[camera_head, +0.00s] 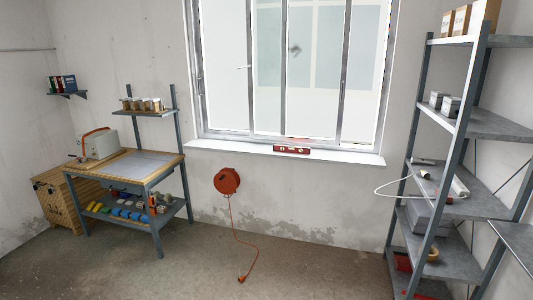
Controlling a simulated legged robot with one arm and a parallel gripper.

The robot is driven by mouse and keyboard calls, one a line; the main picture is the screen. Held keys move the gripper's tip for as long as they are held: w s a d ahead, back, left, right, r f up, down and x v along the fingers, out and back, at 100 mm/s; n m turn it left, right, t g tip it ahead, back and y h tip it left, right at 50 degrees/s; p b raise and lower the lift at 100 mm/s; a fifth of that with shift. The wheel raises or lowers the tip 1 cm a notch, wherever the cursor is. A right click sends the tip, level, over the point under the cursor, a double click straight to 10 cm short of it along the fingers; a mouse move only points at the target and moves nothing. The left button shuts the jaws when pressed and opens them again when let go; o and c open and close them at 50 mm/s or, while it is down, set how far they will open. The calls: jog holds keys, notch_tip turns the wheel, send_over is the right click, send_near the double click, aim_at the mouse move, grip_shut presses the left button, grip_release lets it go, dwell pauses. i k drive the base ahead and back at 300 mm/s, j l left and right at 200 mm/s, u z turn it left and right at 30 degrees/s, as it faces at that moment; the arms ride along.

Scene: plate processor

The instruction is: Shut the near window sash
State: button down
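The window (345,70) is in the far wall, upper middle of the view, with its top cut off. Grey upright bars divide its bright glass into several tall panes. A thin handle-like piece (243,67) shows by the left upright and a small dark piece (294,49) shows in the middle pane. I cannot tell clearly which pane is the near sash or how far it stands open. My gripper is not in view.
A red level (291,150) lies on the white sill (225,147). An orange cable reel (227,181) hangs below, its cord reaching the floor. A workbench (140,164) stands left and grey shelving (460,125) right. The middle floor (310,275) is mostly clear.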

aim_at(249, 3)
jog(key=i+j, duration=0.25)
jog(key=i, duration=0.25)
jog(key=i+j, duration=0.3)
jog(key=i, duration=0.2)
jog(key=i+j, duration=0.25)
jog(key=i, duration=0.25)
jog(key=i+j, duration=0.25)
jog(key=i, duration=0.25)
